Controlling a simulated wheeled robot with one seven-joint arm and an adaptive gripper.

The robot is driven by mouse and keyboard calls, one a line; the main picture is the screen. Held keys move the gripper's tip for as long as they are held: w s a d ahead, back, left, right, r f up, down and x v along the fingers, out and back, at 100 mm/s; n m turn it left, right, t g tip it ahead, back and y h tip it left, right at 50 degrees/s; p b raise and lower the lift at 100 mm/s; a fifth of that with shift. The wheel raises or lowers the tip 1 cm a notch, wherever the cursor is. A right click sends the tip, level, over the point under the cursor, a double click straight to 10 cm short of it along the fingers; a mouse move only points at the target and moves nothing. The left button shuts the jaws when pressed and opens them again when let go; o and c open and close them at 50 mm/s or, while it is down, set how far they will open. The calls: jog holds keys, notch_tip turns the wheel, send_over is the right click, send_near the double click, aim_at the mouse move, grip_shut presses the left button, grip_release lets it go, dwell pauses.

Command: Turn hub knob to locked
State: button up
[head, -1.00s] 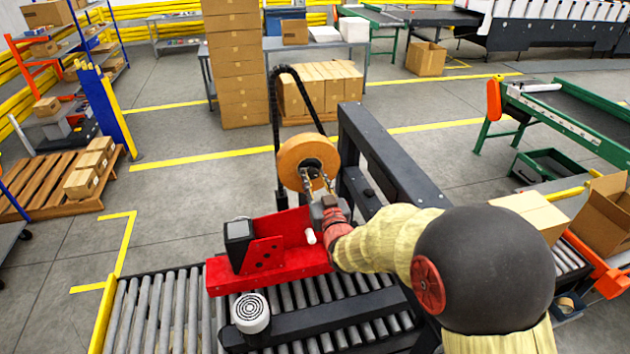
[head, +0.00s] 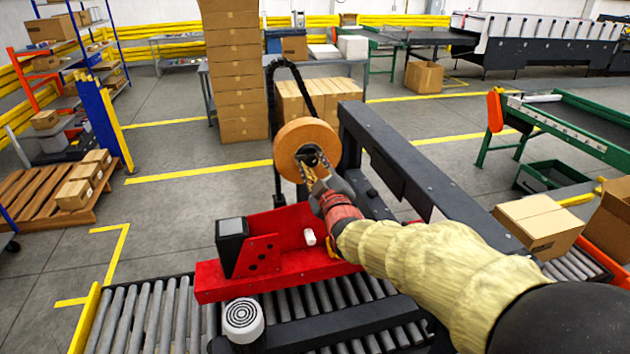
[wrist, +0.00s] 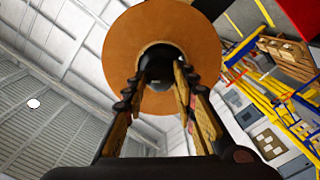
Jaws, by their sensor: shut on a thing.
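An orange-brown tape roll (head: 293,138) stands upright on the red taping machine (head: 275,262), and it fills the upper middle of the wrist view (wrist: 120,45). The dark hub knob (wrist: 160,68) sits in the roll's centre. My gripper (head: 312,165) is at the roll's centre from the front right. In the wrist view both fingers (wrist: 158,75) reach to the hub and are closed on the dark knob, one on each side. The knob's far part and any lock marking are hidden.
A dark frame beam (head: 400,160) stands just right of the roll, close to my arm. A roller conveyor (head: 150,315) runs below the red machine.

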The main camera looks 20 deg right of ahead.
jog(key=n+b, duration=0.4)
jog(key=b, duration=0.1)
jog(key=shift+f+n, duration=0.25)
jog(key=shift+n, duration=0.05)
jog(key=n+b, duration=0.4)
jog(key=shift+r+b, duration=0.2)
jog(key=shift+b, duration=0.1)
jog(key=shift+n, duration=0.3)
jog(key=o, duration=1.1)
jog(key=shift+r, duration=0.1)
jog(key=shift+o, duration=0.3)
jog(key=shift+s, duration=0.15)
jog(key=s, duration=1.1)
jog(key=shift+s, duration=0.35)
